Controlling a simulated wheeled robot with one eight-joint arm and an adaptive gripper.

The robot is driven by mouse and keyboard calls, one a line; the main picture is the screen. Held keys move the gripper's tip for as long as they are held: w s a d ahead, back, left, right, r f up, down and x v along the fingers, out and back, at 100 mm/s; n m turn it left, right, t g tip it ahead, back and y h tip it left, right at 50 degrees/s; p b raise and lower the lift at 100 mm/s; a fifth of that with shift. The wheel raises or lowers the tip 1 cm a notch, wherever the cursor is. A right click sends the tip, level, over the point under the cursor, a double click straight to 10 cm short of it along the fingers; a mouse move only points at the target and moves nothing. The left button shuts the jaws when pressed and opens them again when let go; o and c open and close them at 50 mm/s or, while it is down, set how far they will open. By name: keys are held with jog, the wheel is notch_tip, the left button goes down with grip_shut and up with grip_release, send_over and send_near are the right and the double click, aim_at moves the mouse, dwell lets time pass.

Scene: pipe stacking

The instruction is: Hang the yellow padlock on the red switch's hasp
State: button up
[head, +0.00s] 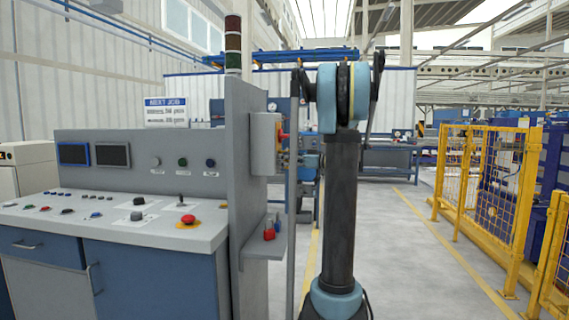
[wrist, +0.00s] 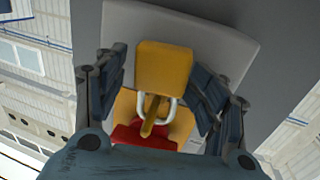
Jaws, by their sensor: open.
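The yellow padlock (wrist: 166,66) is in the middle of the wrist view, between the fingers of my gripper (wrist: 161,72). The fingers are open, with gaps on both sides of the padlock's body. Its pale shackle (wrist: 171,112) lies around the yellow bar of the hasp (wrist: 154,118), which shows inside the loop. The red switch (wrist: 134,134) with its yellow backing shows below, partly hidden by my gripper. In the head view, the grey switch box (head: 263,142) is on the panel's side; my arm hides most of the gripper there.
A small shelf (head: 263,246) below the switch box holds red and blue items. The control console (head: 105,218) stands left. A thin grey post (head: 293,220) is close to my arm. Yellow fencing (head: 490,180) stands right, with open floor (head: 410,265) between.

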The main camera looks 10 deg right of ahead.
jog(key=v, duration=1)
jog(key=s+a+f+m+g+h, duration=0.3)
jog(key=s+a+f, duration=0.45)
jog(key=s, duration=0.25)
jog(key=s+a+f+m+g+h, duration=0.2)
jog(key=s+a+f+m+h, duration=0.15)
jog(key=s+a+f, duration=0.55)
jog(key=s+d+f+m+g+h, duration=0.1)
jog(key=s+d+f+h, duration=0.3)
jog(key=s+f, duration=0.4)
jog(key=s+d+f+m+h, duration=0.4)
jog(key=s+f, duration=0.4)
jog(key=s, duration=0.4)
jog(key=shift+s+d+f+g+h, duration=0.2)
jog(key=shift+d+f+g+h, duration=0.1)
jog(key=shift+d+g+h, duration=0.2)
jog(key=shift+w+f, duration=0.2)
jog(key=shift+w, duration=0.25)
